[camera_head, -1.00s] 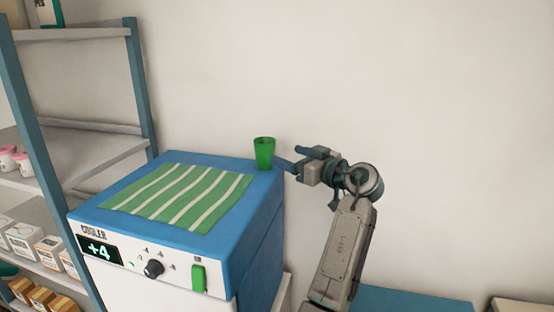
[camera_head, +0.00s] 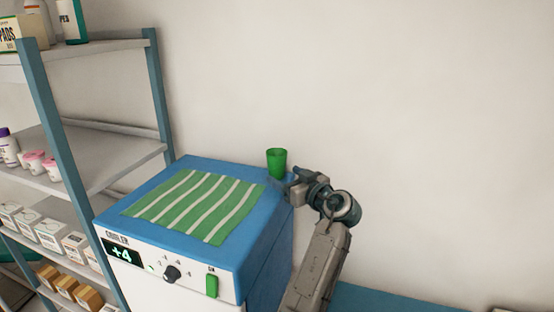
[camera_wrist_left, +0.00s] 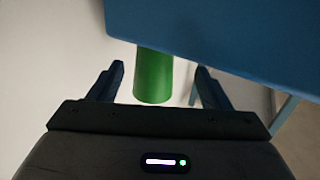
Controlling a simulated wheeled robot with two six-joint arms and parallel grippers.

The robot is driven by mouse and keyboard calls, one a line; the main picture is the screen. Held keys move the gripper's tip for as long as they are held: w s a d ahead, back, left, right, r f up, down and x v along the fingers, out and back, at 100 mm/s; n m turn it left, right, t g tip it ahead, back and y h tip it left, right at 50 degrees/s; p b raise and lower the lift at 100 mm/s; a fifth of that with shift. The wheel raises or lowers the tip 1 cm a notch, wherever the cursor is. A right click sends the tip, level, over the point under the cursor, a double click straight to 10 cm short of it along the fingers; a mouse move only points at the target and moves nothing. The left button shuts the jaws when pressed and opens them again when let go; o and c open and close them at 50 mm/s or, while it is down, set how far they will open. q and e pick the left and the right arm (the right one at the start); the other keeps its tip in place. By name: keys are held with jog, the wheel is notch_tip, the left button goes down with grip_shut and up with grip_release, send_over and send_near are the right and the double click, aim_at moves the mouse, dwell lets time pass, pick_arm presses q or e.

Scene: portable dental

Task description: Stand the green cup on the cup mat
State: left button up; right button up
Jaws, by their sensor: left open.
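The green cup (camera_head: 277,162) stands upright at the back right corner of the cooler's blue top, off the mat. The cup mat (camera_head: 190,207), green with white stripes, lies flat on the same top, left of the cup. My left gripper (camera_head: 284,184) is open beside the lower part of the cup on its right; its fingertips are hard to make out there. In the left wrist view the cup (camera_wrist_left: 153,76) shows between the two spread fingers (camera_wrist_left: 160,72), with visible gaps on both sides. My right gripper is not in view.
The cooler (camera_head: 243,260) has a front panel with a display, knob and green switch. A shelf rack (camera_head: 60,135) with boxes and jars stands on the left. A plain wall is behind. A blue surface (camera_head: 390,299) lies low on the right.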

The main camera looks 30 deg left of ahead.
aim_at(282, 170)
pick_arm(q)
jog(key=shift+w+a, duration=0.1)
jog(key=shift+a, duration=0.3)
jog(key=shift+a+r, duration=0.1)
jog(key=a+p, duration=0.1)
jog(key=w+a+p, duration=0.1)
jog(key=p, duration=0.1)
jog(key=w+a+p, duration=0.1)
jog(key=shift+w+a+r, duration=0.15)
jog(key=shift+a+r, duration=0.1)
jog(key=shift+a, duration=0.15)
jog(key=shift+w+a+f+p, duration=0.1)
jog(key=shift+a+f+p, duration=0.1)
jog(key=shift+a+p, duration=0.15)
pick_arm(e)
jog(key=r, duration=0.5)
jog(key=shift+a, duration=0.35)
pick_arm(q)
jog(key=shift+d, duration=0.15)
jog(key=c, duration=1)
jog(key=shift+c, duration=0.5)
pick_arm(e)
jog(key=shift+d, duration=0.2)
